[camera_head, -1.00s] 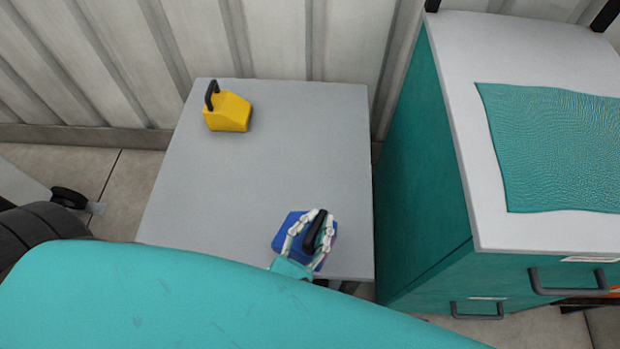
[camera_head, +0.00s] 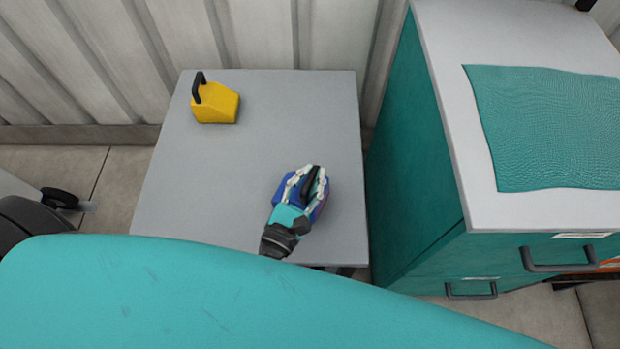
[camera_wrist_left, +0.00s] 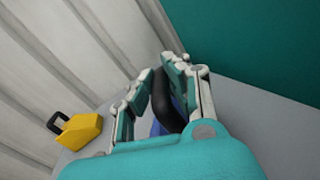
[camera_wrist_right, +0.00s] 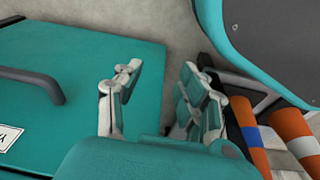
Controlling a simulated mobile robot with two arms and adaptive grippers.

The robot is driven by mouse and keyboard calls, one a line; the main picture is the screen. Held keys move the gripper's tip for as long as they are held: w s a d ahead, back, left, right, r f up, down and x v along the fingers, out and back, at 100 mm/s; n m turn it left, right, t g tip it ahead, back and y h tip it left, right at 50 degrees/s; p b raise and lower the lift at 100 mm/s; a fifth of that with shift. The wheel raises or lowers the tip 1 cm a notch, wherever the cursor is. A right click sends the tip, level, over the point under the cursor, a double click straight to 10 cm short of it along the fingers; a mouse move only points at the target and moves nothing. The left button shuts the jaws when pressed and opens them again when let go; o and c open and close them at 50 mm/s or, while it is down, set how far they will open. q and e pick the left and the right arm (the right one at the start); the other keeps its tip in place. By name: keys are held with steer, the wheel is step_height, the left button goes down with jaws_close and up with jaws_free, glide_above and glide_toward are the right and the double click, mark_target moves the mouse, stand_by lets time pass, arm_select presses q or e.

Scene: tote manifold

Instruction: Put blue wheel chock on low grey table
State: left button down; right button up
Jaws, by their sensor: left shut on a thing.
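The blue wheel chock (camera_head: 284,182) is over the right front part of the low grey table (camera_head: 180,190) in the head view. My left gripper (camera_head: 308,178) is shut on its black handle, which also shows between the fingers in the left wrist view (camera_wrist_left: 170,105). I cannot tell whether the chock touches the tabletop or hangs just above it. My right gripper (camera_wrist_right: 160,90) is open and empty in the right wrist view, in front of a teal drawer front. It is not in the head view.
A yellow wheel chock (camera_head: 215,103) stands at the table's back left. A teal cabinet (camera_head: 415,160) with a white top and a teal mat (camera_head: 545,125) stands close to the table's right. A corrugated wall is behind. The table's middle and left are clear.

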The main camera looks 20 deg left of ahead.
arm_select(q)
steer(key=shift+f, duration=0.1)
arm_select(e)
steer(key=shift+r, duration=0.1)
arm_select(q)
steer(key=c, duration=1.4)
jaws_free()
steer(key=shift+o, duration=0.2)
steer(key=shift+s+f, duration=0.1)
steer(key=shift+s, duration=0.1)
steer(key=s+a+b, duration=0.1)
steer(key=s, duration=1)
steer(key=shift+s+a+b, duration=0.15)
steer(key=shift+s+b, duration=0.15)
steer(key=shift+b, duration=0.05)
arm_select(e)
steer(key=shift+w+a+r, duration=0.1)
steer(key=shift+w+r, duration=0.35)
steer(key=shift+r, duration=0.4)
steer(key=shift+w+a+r, duration=0.1)
steer(key=shift+w+r, duration=0.3)
steer(key=shift+r, duration=0.5)
steer(key=shift+w+r, duration=0.45)
steer(key=shift+r, duration=0.4)
